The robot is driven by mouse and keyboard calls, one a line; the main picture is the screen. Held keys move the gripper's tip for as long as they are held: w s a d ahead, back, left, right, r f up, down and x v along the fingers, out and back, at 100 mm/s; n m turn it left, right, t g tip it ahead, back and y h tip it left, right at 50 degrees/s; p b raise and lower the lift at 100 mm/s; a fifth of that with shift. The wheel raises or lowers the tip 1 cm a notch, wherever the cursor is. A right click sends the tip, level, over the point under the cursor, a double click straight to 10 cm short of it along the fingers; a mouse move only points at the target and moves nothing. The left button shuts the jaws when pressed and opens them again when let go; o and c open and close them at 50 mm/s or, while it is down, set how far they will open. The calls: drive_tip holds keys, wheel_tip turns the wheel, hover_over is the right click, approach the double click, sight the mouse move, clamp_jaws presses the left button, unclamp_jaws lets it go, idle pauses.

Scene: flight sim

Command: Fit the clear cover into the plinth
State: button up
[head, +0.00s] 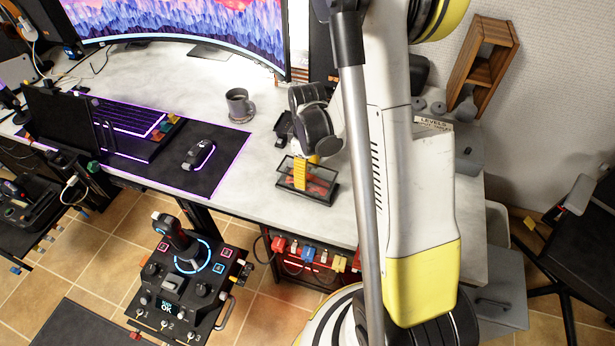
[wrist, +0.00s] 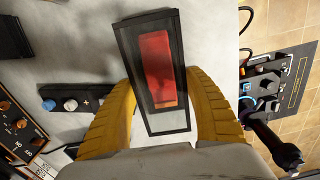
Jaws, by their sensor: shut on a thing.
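The clear cover (wrist: 133,68) is a long see-through box with black edges. My gripper (wrist: 161,88) is shut on it, with one yellow finger along each long side. In the head view the cover (head: 320,174) stands upright at the desk's front edge, with my yellow gripper (head: 301,172) over it. The dark plinth (head: 322,201) is directly below, and a red object (head: 318,186) shows through the clear walls. The red object also shows in the wrist view (wrist: 158,68). I cannot tell whether the cover's lower edge is seated in the plinth or just above it.
A grey mug (head: 239,104) and a mouse (head: 198,153) on a black mat stand to the left. A small black stand (head: 283,128) is behind the plinth. A joystick panel (head: 190,268) stands below the desk edge. Clear desk lies between mat and plinth.

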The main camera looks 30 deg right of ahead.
sight(308, 171)
drive_tip(key=shift+f, duration=0.2)
drive_tip(key=o, duration=1.2)
drive_tip(key=shift+f, duration=0.15)
wheel_tip(308, 171, up, 12)
drive_tip(key=p, duration=0.5)
drive_tip(key=s+a+r+m+t, duration=0.3)
drive_tip(key=s+a+r, duration=0.2)
drive_tip(key=r, duration=0.3)
drive_tip(key=s+a+r+m+t, duration=0.3)
drive_tip(key=s+a+r, duration=0.3)
drive_tip(key=a+r, duration=0.2)
drive_tip(key=shift+a+m+t, duration=0.25)
drive_tip(key=shift+m+t, duration=0.05)
drive_tip(key=shift+t, duration=0.3)
